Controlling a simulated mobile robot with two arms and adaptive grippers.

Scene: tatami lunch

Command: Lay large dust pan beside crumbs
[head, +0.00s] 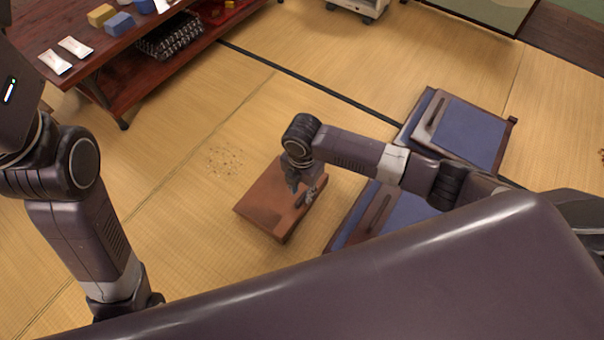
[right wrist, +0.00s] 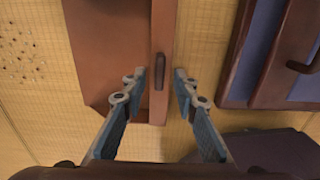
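The large dust pan (head: 262,208) is a flat reddish-brown piece lying on the tatami, just right of and below the crumbs (head: 226,160) in the head view. In the right wrist view, the pan (right wrist: 110,60) has a raised strip with a dark handle (right wrist: 159,70) along its right side. My right gripper (head: 306,190) is over that side. In the wrist view its fingers (right wrist: 160,88) are apart, one on each side of the handle; contact is not clear. The crumbs (right wrist: 22,55) are scattered at the upper left there. My left gripper is hidden or outside the view.
Blue-and-brown floor seats (head: 468,135) lie to the right; a nearer one (head: 400,212) is close to the pan, partly behind my right arm. A low red-brown table (head: 75,30) stands at upper left. Open tatami surrounds the crumbs.

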